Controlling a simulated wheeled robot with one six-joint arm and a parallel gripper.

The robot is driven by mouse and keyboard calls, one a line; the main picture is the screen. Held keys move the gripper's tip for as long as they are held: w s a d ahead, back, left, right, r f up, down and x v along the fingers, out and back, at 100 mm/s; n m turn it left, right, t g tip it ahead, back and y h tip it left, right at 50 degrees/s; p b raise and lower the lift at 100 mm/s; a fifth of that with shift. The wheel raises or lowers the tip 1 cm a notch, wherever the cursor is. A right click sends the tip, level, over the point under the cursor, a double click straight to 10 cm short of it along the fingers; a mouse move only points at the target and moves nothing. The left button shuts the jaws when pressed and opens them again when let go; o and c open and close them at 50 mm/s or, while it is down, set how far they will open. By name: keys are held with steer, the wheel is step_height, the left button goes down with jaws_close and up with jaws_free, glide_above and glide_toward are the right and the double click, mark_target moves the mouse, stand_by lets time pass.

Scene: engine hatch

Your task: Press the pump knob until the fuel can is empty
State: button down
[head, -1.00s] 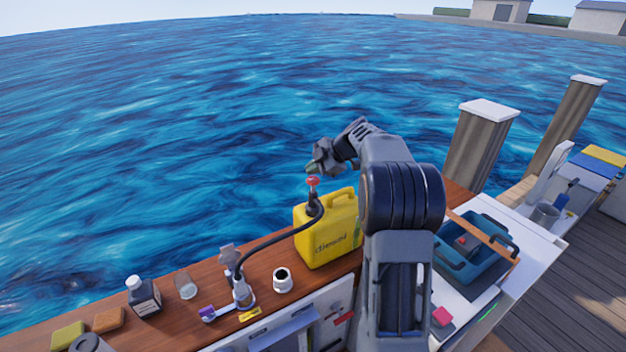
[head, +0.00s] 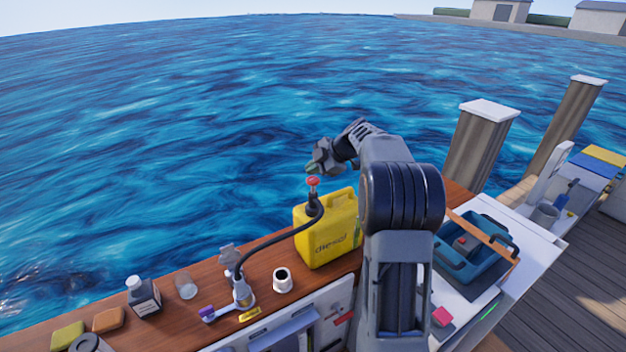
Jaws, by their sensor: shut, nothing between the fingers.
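The yellow fuel can (head: 330,236), marked "diesel", stands upright on the wooden counter. A red pump knob (head: 313,181) sits on top of the pump at the can's left side. A black hose (head: 272,240) runs from the pump to a metal filler fitting (head: 242,290) on the counter. My gripper (head: 314,169) is shut and empty, just above the knob; I cannot tell whether it touches it. The fuel level inside the can does not show.
A white cup (head: 282,280), a glass (head: 186,286) and a dark bottle (head: 144,296) stand on the counter. A blue crate (head: 466,262) is right of my arm. Wooden posts (head: 480,145) rise behind. Water lies beyond the counter.

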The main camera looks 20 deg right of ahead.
mark_target(313, 180)
steer(key=shift+f+b, duration=2.1)
steer(key=shift+b, duration=1.15)
stand_by(1.8)
steer(key=shift+r, duration=0.1)
stand_by(0.4)
steer(key=shift+r+p, duration=0.7)
steer(key=shift+r, duration=1.3)
steer(key=shift+r+p, duration=1.25)
steer(key=shift+r, duration=1.25)
